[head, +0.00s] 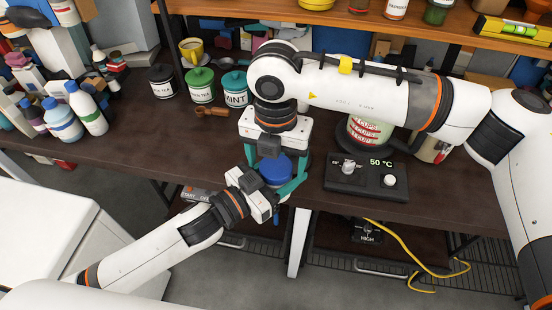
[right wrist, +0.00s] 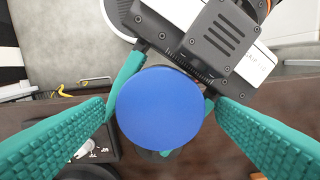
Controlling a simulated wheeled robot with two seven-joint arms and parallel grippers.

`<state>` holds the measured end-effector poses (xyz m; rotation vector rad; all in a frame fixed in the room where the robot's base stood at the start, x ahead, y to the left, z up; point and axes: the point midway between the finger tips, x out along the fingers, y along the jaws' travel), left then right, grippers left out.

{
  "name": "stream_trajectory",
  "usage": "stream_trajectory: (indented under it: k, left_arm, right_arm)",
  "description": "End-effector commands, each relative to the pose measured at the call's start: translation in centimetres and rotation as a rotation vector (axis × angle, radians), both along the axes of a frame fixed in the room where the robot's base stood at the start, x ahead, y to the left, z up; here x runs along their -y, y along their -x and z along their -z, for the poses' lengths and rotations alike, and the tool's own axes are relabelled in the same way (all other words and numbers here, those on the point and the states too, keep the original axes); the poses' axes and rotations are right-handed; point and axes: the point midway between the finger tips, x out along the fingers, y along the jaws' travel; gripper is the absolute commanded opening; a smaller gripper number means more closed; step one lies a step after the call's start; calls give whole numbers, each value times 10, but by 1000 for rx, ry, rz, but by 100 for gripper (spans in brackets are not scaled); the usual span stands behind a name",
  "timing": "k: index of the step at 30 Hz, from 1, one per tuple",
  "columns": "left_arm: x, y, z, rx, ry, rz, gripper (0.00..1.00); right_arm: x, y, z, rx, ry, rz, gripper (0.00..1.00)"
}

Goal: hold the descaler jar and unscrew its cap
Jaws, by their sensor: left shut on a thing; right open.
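The descaler jar's round blue cap (head: 275,170) is in the middle of the head view, near the table's front edge. It fills the centre of the right wrist view (right wrist: 160,108), seen from above, and hides most of the jar's body. My left gripper (head: 278,188) comes in from the front and is shut on the jar below the cap. My right gripper (head: 276,163) is above, pointing down and open. In the right wrist view its teal fingers (right wrist: 163,128) stand on either side of the cap, with gaps between.
Tea and mint jars (head: 201,85) stand behind left. Bottles (head: 87,108) crowd the far left. The table (head: 130,140) is bare left of the jar.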

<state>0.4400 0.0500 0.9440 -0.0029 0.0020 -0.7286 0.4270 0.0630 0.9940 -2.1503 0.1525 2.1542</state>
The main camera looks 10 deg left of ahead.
Motion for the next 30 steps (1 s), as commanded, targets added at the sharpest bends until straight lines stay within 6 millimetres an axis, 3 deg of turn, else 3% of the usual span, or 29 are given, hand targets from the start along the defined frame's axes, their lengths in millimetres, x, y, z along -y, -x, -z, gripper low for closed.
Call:
stream_trajectory:
  k: [11, 20, 23, 30]
  left_arm:
    - [0, 0, -1, 1, 1, 0, 0]
    - [0, 0, -1, 1, 1, 0, 0]
    - [0, 0, -1, 1, 1, 0, 0]
    - [0, 0, -1, 1, 1, 0, 0]
  right_arm:
    - [0, 0, -42, 2, -1, 8, 76]
    - [0, -1, -72, 4, 1, 260, 76]
    - [0, 0, -69, 0, 1, 291, 76]
    - [0, 0, -33, -2, 1, 292, 76]
